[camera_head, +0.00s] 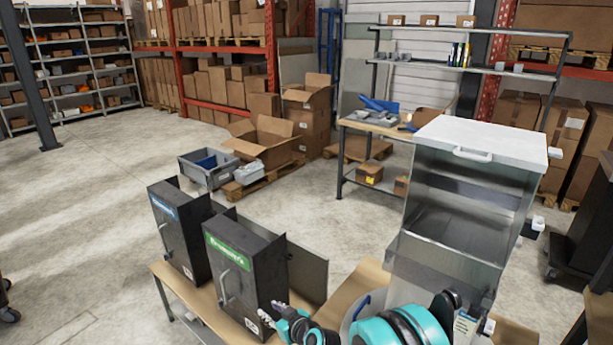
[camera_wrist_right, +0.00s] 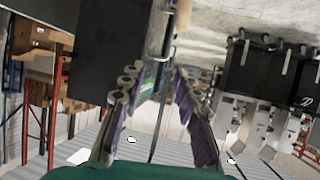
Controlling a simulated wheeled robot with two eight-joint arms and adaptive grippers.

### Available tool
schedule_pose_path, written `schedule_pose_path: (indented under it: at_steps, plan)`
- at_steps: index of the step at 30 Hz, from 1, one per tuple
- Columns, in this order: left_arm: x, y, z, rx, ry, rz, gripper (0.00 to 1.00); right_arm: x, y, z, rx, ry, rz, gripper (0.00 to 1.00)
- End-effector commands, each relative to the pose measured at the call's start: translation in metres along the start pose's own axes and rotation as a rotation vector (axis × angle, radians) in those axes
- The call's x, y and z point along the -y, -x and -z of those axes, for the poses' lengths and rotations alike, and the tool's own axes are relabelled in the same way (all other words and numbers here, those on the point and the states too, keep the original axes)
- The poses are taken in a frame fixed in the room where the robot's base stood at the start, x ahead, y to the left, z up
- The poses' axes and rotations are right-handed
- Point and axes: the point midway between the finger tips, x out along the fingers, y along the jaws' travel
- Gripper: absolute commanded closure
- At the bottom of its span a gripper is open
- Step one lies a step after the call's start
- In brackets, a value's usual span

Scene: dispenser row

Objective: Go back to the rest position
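My right gripper (camera_head: 298,325) is at the bottom of the head view, low in front of the black dispenser with a green label (camera_head: 237,262). In the right wrist view its two fingers (camera_wrist_right: 161,82) stand apart with nothing held between them. A second black dispenser with a blue label (camera_head: 172,232) stands to the left on the same wooden table (camera_head: 173,277). A steel bin with a white lid (camera_head: 480,138) stands to the right; its open front looks empty. My teal right arm covers its lower part. My left gripper is not in view.
A workbench with shelves (camera_head: 380,128) stands behind the steel bin. A dark cart (camera_head: 575,235) is at the right.

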Motion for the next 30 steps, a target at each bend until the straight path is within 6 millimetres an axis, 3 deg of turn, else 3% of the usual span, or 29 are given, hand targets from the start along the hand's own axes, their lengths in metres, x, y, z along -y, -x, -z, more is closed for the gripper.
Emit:
schedule_pose_path:
  at_steps: [8,15,23,30]
  plan:
    - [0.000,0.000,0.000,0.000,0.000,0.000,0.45,-0.025,0.063,0.028,0.085,-0.060,-0.056,0.68]
    - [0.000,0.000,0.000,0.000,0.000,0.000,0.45,-0.047,0.162,0.039,0.209,-0.158,-0.155,0.68]
    - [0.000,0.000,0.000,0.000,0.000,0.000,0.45,-0.052,0.276,0.015,0.338,-0.282,-0.296,0.68]
    - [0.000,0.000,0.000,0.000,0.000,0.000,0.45,-0.045,0.366,-0.031,0.438,-0.395,-0.442,0.68]
